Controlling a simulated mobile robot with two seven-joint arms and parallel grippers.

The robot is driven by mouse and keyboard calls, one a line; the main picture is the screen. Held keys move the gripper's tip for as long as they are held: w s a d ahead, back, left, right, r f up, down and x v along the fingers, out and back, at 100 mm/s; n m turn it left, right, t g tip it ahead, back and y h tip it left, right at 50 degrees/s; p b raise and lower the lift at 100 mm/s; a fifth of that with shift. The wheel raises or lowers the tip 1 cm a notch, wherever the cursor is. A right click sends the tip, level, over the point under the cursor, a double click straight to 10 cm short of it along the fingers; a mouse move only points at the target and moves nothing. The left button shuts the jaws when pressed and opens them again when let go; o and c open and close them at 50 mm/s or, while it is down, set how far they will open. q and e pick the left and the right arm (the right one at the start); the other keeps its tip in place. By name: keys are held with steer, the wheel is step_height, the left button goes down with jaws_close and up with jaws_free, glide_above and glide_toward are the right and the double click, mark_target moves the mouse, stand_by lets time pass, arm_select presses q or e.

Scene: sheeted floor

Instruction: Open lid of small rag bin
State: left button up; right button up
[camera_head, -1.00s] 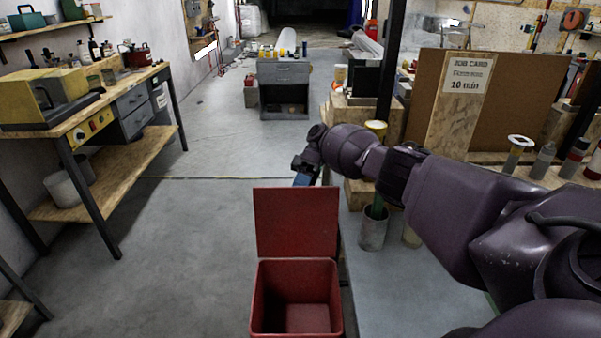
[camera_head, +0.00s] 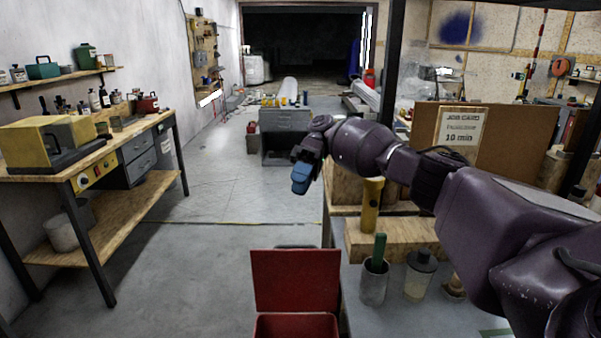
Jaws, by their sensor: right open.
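The small red rag bin (camera_head: 295,327) stands at the bottom centre of the head view, its lower part cut off by the frame edge. Its red lid (camera_head: 296,281) is raised upright at the far side of the opening. My right gripper (camera_head: 301,178), with blue fingers, hangs in the air above and beyond the lid, apart from it. It holds nothing that I can see; the fingers overlap from this angle. My left gripper is out of view.
A workbench (camera_head: 120,153) with a yellow machine stands on the left. On the right, a grey table (camera_head: 400,313) carries a cup with a green handle (camera_head: 373,282), a jar (camera_head: 419,275) and a yellow flashlight (camera_head: 371,204). The floor (camera_head: 190,270) left of the bin is clear.

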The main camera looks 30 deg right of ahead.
step_height(320, 180, up, 2)
stand_by(0.4)
